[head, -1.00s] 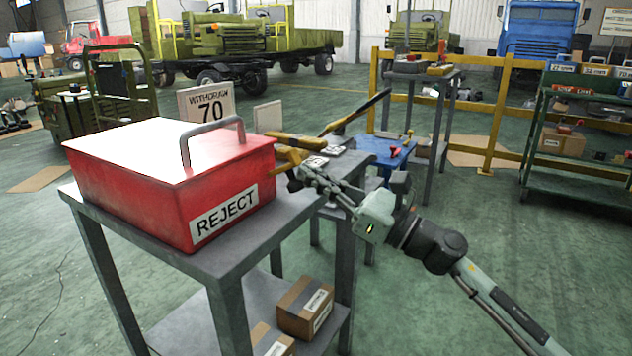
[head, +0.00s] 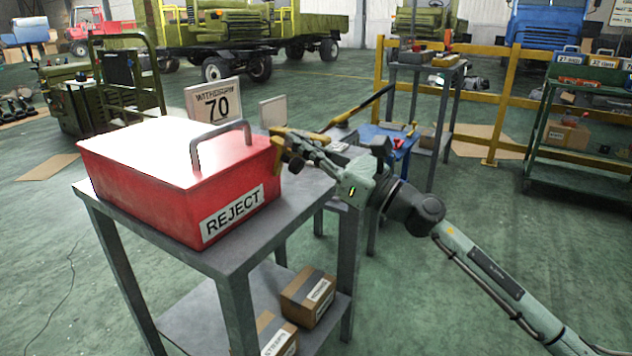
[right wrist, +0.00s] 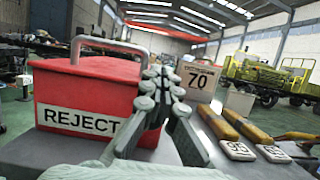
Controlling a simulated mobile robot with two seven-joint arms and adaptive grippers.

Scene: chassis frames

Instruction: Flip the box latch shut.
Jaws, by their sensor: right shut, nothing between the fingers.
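The red box (head: 150,195) with a REJECT label and a grey handle (head: 222,145) on its lid sits on a grey metal table. It also shows at the left of the right wrist view (right wrist: 85,95). I cannot make out the latch; the box's right side is partly hidden by my gripper. My right gripper (head: 297,148) is at the box's right end in the head view. In the right wrist view its fingers (right wrist: 158,75) are together and empty, in front of the box's right edge; contact is unclear. My left gripper is not in view.
The grey table (head: 255,245) has cardboard boxes (head: 308,295) on its lower shelf. Yellow-handled items (right wrist: 220,122) with white tags lie right of my fingers. A WITHDRAW 70 sign (head: 213,100) stands behind the box.

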